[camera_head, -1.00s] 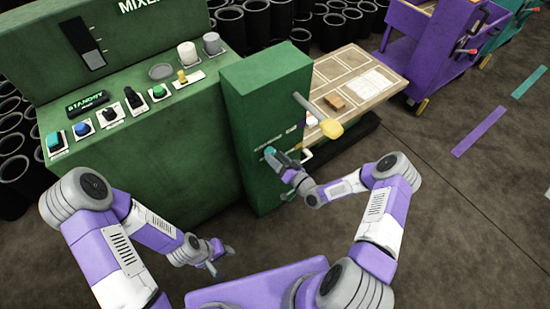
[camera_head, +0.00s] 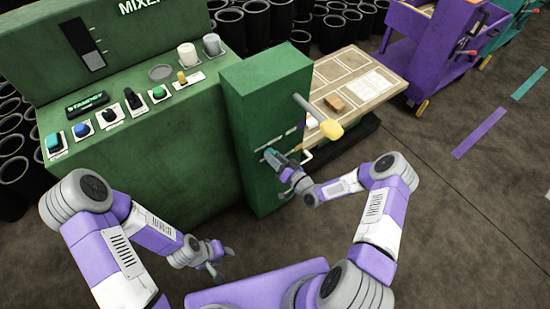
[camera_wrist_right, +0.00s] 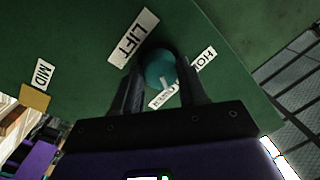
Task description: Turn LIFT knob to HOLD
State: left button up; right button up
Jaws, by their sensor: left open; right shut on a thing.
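The LIFT knob (camera_wrist_right: 158,66) is a round teal knob on the front of the green cabinet (camera_head: 262,95). My right gripper (camera_head: 274,160) is shut on it, with one dark finger on each side in the right wrist view. A LIFT label (camera_wrist_right: 133,37) sits beside the knob. A partly cut-off HOLD label (camera_wrist_right: 203,65) lies to its right. A third label (camera_wrist_right: 163,97) below the knob is mostly hidden. A pale pointer mark on the knob faces toward that lower label. My left gripper (camera_head: 225,261) is open and empty, low in front of the console.
The green mixer console (camera_head: 185,130) with several buttons stands left of the cabinet. A yellow-tipped lever (camera_head: 328,129) sticks out above my right gripper. A wooden-topped table (camera_head: 350,85) and a purple cart (camera_head: 435,50) stand to the right. The floor at right is clear.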

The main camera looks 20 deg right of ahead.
jog(key=n+b, duration=0.1)
jog(key=n, duration=0.4)
jog(key=n+h+b, duration=0.1)
jog(key=n, duration=0.5)
jog(key=shift+s+a+r+g, duration=0.1)
jog(key=shift+g, duration=0.2)
dwell(0.4)
jog(key=o, duration=1.1)
jog(key=shift+c, duration=0.2)
jog(key=p+v, duration=0.1)
jog(key=v, duration=0.6)
jog(key=shift+s+p, duration=0.25)
jog(key=shift+p, duration=0.1)
